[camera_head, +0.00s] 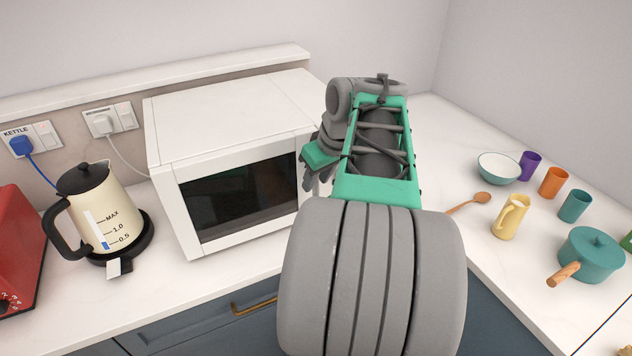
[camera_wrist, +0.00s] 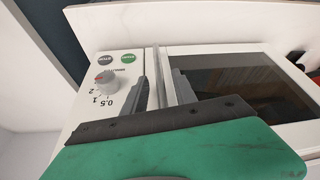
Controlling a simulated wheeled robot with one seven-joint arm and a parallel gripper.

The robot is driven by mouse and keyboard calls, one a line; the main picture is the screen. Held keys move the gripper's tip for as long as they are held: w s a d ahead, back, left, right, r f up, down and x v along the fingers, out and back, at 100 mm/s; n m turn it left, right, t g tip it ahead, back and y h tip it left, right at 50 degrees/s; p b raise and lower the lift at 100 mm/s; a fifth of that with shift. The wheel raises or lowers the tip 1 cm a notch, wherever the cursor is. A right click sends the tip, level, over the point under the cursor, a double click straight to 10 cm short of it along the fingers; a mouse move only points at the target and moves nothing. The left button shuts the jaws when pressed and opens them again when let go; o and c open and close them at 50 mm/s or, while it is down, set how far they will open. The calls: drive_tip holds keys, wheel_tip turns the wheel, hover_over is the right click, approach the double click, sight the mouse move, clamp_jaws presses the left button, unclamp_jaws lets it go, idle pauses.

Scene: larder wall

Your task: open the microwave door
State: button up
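The white microwave (camera_head: 228,108) stands on the counter, with a dark window in its door (camera_head: 240,196). The door looks shut. In the wrist view, which is turned round, the door window (camera_wrist: 225,78) is at right and the control panel (camera_wrist: 112,72) at left. A pale upright handle bar (camera_wrist: 167,62) lies between them. My gripper (camera_wrist: 168,88) has one grey finger on each side of this handle, very close to it. I cannot tell whether the fingers press on it. In the head view my arm hides the fingertips and the handle.
A cream kettle (camera_head: 98,208) and a red appliance (camera_head: 15,245) stand left of the microwave. At right are a bowl (camera_head: 498,168), several cups, a yellow jug (camera_head: 510,218), a wooden spoon (camera_head: 481,198) and a teal pot (camera_head: 592,256). The counter directly before the door looks clear.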

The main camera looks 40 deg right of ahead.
drive_tip(key=shift+x, duration=0.9)
clamp_jaws()
idle(0.6)
